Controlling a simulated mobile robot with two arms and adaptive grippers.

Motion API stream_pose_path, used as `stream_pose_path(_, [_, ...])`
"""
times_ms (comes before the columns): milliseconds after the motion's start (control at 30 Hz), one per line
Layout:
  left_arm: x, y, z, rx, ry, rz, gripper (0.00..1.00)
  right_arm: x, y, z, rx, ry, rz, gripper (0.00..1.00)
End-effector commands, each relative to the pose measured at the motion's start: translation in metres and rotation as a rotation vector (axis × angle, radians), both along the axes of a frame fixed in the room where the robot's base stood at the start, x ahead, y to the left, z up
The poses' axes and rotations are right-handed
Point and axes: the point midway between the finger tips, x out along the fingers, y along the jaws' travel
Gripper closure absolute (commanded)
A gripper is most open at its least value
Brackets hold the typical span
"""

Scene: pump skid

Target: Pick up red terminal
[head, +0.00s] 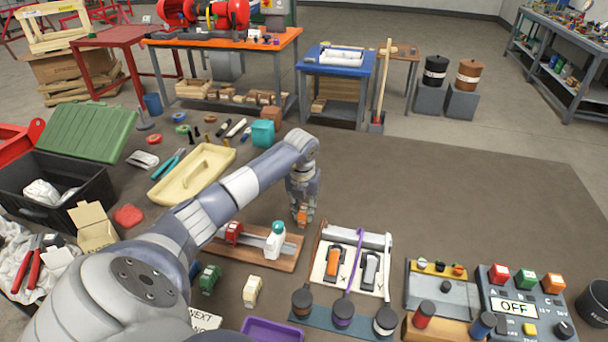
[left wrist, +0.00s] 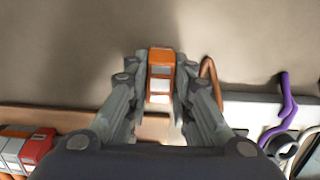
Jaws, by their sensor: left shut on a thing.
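My left gripper (head: 302,217) is shut on an orange terminal (left wrist: 160,58), a small block with pale faces, held between its fingers. In the head view it is above the mat, near the right end of a wooden board (head: 286,261). A red terminal (head: 234,232) sits on the metal rail of that board, to the left of the gripper. It also shows in the left wrist view (left wrist: 38,146) at the lower left, outside the fingers. A green terminal (head: 209,278) and a cream terminal (head: 252,291) stand in front of the board. My right gripper is not in view.
A white bottle with a teal cap (head: 275,241) stands at the board. To the right are a white tray (head: 328,281) with levers and a purple strip, and a button box (head: 519,326) reading OFF. A cream tote (head: 188,178) lies behind. The mat at the far right is clear.

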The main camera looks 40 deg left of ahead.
Motion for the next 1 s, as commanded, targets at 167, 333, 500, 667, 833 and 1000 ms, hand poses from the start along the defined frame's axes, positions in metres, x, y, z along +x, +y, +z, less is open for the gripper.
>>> stream_pose_path(167, [0.000,0.000,-0.001,0.000,-0.001,0.000,1.00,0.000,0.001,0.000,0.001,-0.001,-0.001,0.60])
stream_pose_path(333, [0.000,0.000,-0.005,0.001,0.000,0.000,1.00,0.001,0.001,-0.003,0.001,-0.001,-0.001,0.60])
stream_pose_path(500, [0.000,0.000,-0.004,0.000,-0.001,0.000,0.59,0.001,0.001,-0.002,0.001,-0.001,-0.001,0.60])
stream_pose_path(667, [0.000,0.000,-0.004,0.000,-0.001,0.000,0.59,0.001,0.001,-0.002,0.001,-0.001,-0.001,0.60])
stream_pose_path(833, [0.000,0.000,0.000,0.000,-0.001,0.000,0.59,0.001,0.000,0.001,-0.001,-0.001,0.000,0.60])
stream_pose_path(1000, [-0.001,0.000,0.020,0.004,-0.006,0.000,0.59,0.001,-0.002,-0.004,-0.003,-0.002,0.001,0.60])
